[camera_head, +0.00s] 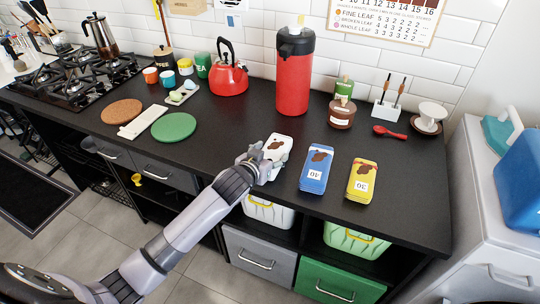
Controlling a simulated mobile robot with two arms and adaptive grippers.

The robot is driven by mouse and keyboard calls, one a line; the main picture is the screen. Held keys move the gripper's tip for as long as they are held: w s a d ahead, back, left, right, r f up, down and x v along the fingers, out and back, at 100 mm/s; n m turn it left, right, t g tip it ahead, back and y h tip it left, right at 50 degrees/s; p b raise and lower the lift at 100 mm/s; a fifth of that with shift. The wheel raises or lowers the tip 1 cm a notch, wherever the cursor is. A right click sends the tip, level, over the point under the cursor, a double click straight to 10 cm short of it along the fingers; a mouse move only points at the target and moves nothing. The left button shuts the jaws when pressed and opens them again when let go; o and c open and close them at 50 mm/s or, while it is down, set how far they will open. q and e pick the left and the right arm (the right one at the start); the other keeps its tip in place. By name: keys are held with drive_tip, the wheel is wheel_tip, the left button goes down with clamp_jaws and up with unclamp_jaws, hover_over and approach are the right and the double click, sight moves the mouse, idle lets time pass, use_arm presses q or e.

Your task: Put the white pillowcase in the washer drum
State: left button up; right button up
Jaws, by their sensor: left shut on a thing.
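No white pillowcase and no washer drum show in the head view. My left gripper (267,160) reaches in from the lower left over the front of the black counter. It is shut on a white packet with a brown cow-like patch (278,147), at the counter's front edge. The gripper hides the packet's lower left part. I cannot tell whether the packet still touches the counter. A white appliance (464,205) stands at the right edge; no door or drum opening shows on it. My right gripper is not in view.
A blue packet (316,168) and a yellow packet (362,180) lie right of my gripper on the counter (225,125). A red flask (294,75), red kettle (229,75) and green round mat (174,127) stand or lie behind and left. A gas hob (75,80) is at far left.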

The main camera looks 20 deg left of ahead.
use_arm(q)
drive_tip(key=shift+f, duration=0.1)
drive_tip(key=o, duration=1.3)
